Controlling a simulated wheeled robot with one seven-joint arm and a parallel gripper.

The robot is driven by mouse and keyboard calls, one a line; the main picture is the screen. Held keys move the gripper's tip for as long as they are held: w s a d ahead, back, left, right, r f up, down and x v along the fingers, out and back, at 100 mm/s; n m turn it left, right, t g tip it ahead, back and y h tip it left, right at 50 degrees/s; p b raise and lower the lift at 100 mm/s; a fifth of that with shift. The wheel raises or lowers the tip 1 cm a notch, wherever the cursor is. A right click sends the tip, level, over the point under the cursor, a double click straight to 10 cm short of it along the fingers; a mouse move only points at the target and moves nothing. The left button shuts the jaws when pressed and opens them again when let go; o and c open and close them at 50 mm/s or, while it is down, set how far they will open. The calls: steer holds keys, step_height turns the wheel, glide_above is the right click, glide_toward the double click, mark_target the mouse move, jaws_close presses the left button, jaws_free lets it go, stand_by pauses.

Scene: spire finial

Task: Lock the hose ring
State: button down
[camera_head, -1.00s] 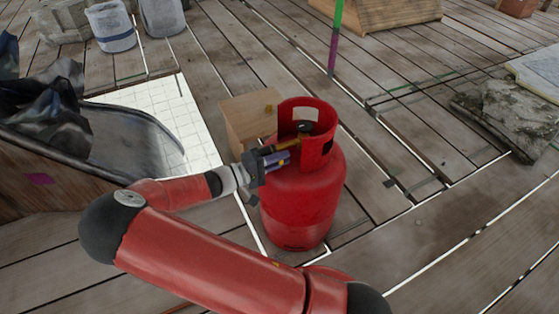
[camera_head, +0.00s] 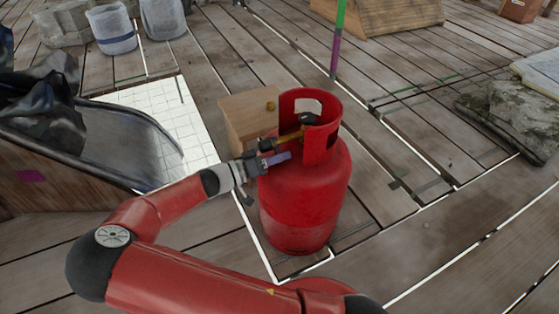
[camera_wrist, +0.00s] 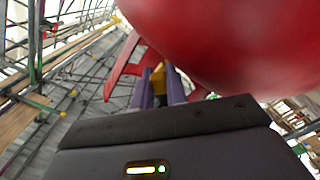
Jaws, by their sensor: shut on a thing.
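A red gas cylinder (camera_head: 305,205) stands upright on the planks. Its collar (camera_head: 325,105) surrounds a dark valve knob (camera_head: 307,119) with a brass fitting (camera_head: 289,138) at its side. My gripper (camera_head: 280,158) reaches in from the left, at the collar's opening. In the wrist view, my purple fingers (camera_wrist: 161,88) are shut on a yellow-brass piece (camera_wrist: 158,82), which seems to be the hose ring. The cylinder's red body (camera_wrist: 235,40) fills the upper right there. The fingers hide much of the ring, and I cannot tell whether it is locked.
A wooden box (camera_head: 247,122) stands close behind the cylinder, to the left. A white gridded panel (camera_head: 185,120) and a dark-edged bin (camera_head: 110,145) lie further left. A green and purple pole (camera_head: 336,40) stands behind. Planks to the right are mostly clear.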

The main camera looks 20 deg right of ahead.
steer(key=shift+w+f+m, duration=0.1)
steer(key=shift+f+m, duration=0.05)
steer(key=shift+m, duration=0.15)
steer(key=c, duration=1.4)
jaws_free()
steer(key=shift+a, duration=0.1)
